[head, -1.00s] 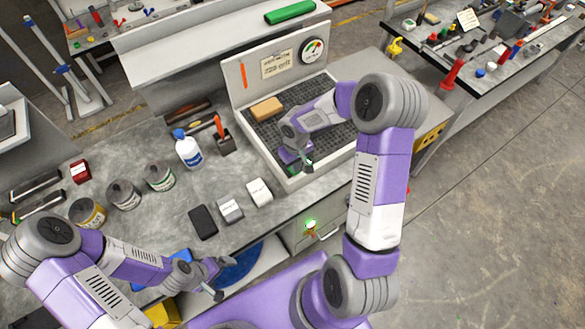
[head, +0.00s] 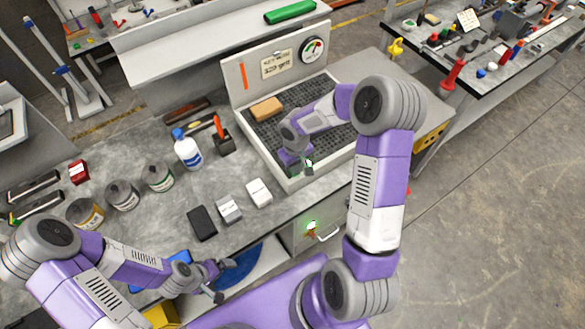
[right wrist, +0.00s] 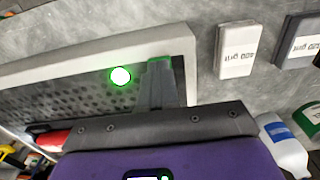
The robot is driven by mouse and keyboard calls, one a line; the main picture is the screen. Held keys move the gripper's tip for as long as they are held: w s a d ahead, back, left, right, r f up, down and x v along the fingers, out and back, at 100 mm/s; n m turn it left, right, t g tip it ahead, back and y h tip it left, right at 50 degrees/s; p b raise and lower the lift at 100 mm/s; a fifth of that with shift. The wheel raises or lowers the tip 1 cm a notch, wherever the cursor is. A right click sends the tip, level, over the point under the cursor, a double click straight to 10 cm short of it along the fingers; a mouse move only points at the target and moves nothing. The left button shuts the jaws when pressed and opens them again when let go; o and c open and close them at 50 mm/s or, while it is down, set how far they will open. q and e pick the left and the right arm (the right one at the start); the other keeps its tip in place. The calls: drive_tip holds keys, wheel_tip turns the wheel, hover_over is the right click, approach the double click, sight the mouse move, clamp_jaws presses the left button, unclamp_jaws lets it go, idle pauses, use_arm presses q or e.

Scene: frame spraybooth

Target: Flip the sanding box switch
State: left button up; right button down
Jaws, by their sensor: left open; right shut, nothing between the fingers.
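The sanding box (head: 284,183) is a pale tray with a dark perforated floor and an upright back panel. My right gripper (head: 308,169) is shut and empty, low at the box's front wall; its fingers also show in the right wrist view (right wrist: 159,84). A bright green-rimmed lamp (right wrist: 120,76) glows beside these fingers, and a small green glow shows there in the head view. I cannot make out the switch itself or whether the fingers touch it. My left gripper (head: 218,280) is open at the bench's front edge, far from the box.
A tan block (head: 266,108) lies in the box. Grit blocks (head: 229,210), a white bottle (head: 187,149) and several cans (head: 122,195) stand to its left. Below, the bench front has another green light (head: 311,225) and a handle (head: 327,236).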

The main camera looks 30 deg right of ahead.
wheel_tip(320, 180, up, 7)
drive_tip(key=p, duration=0.4)
drive_tip(key=shift+f, duration=0.1)
idle(0.7)
